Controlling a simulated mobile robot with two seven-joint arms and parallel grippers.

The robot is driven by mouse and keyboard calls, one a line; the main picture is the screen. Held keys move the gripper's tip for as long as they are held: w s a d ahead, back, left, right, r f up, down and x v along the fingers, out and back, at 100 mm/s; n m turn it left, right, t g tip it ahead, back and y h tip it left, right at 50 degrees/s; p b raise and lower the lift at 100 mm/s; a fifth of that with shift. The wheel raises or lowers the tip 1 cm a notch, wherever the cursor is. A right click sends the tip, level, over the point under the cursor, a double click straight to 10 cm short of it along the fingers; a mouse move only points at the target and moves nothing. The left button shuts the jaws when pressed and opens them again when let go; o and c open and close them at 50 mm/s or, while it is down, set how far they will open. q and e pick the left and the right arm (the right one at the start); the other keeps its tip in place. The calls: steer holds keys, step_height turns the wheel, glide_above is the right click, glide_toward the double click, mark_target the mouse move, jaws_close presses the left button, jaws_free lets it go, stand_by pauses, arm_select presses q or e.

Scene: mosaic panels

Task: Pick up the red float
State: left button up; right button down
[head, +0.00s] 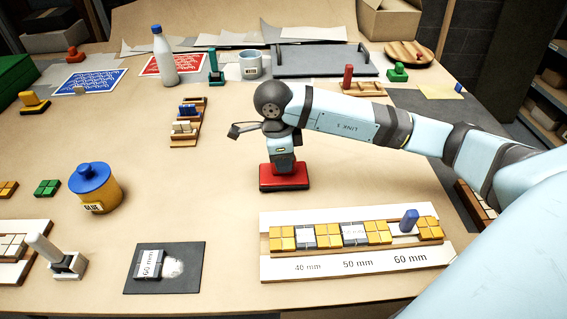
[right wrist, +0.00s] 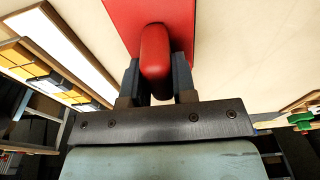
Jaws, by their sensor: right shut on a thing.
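The red float (head: 284,183) is a flat red block near the middle of the table in the head view. In the right wrist view, its red plate (right wrist: 120,14) and rounded red handle (right wrist: 155,55) fill the top middle. My right gripper (right wrist: 156,80) has one dark finger on each side of the handle and is shut on it. In the head view the right gripper (head: 283,166) points down from above and hides the handle. Whether the plate touches the table is hard to tell. My left gripper is not in view.
A panel of yellow and grey tiles (head: 379,233) lies in front to the right. A yellow glue pot with a blue lid (head: 96,190) stands to the left. A dark board (head: 190,278) with a tile block lies at the front. The table around the float is clear.

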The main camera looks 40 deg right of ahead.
step_height(320, 180, up, 19)
steer(key=p, duration=0.2)
